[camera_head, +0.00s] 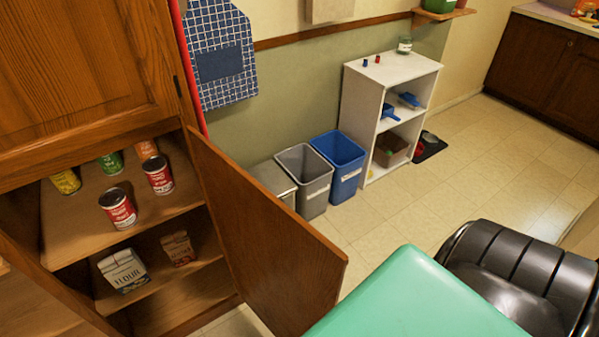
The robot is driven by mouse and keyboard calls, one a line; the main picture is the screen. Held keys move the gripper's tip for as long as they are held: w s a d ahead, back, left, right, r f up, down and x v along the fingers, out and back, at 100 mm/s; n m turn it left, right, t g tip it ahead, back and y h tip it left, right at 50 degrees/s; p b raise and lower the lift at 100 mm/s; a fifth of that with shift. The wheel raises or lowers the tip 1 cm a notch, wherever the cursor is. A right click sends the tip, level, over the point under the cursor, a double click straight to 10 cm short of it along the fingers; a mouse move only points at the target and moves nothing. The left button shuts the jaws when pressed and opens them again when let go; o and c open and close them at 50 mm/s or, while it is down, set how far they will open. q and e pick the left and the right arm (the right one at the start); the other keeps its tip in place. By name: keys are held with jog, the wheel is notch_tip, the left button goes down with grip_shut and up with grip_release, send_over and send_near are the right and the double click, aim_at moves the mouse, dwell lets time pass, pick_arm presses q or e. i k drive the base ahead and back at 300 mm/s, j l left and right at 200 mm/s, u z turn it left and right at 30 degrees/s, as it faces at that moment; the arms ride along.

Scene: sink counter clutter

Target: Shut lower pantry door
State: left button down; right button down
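The lower pantry door (265,240) is a brown wooden panel in the head view. It stands wide open, swung outward from the right side of the pantry (75,60). Its free edge is toward the lower middle of the picture, and its lower end runs close to the bottom edge. The open pantry shows an upper shelf (85,222) with several cans and a lower shelf with a flour bag (123,270) and a smaller brown packet (178,248). The upper pantry door looks shut. Neither of my grippers is in view.
A teal rounded surface (410,300) and a black ribbed seat-like thing (520,270) fill the lower right, close to the door's free edge. Grey (308,180) and blue (340,165) bins and a white shelf unit (400,100) stand behind. Tiled floor (480,160) lies clear beyond.

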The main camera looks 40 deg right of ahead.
aim_at(288, 272)
jog(key=l+u, duration=0.15)
jog(key=l, duration=0.25)
jog(key=k+l+u, duration=0.1)
jog(key=l, duration=0.25)
jog(key=k+l+u, duration=0.15)
jog(key=l, duration=0.25)
jog(key=k+l+u, duration=0.1)
jog(key=l, duration=0.25)
jog(key=k+l+u, duration=0.15)
jog(key=l, duration=0.2)
jog(key=k+l+u, duration=0.1)
jog(key=l, duration=0.25)
jog(key=k, duration=0.05)
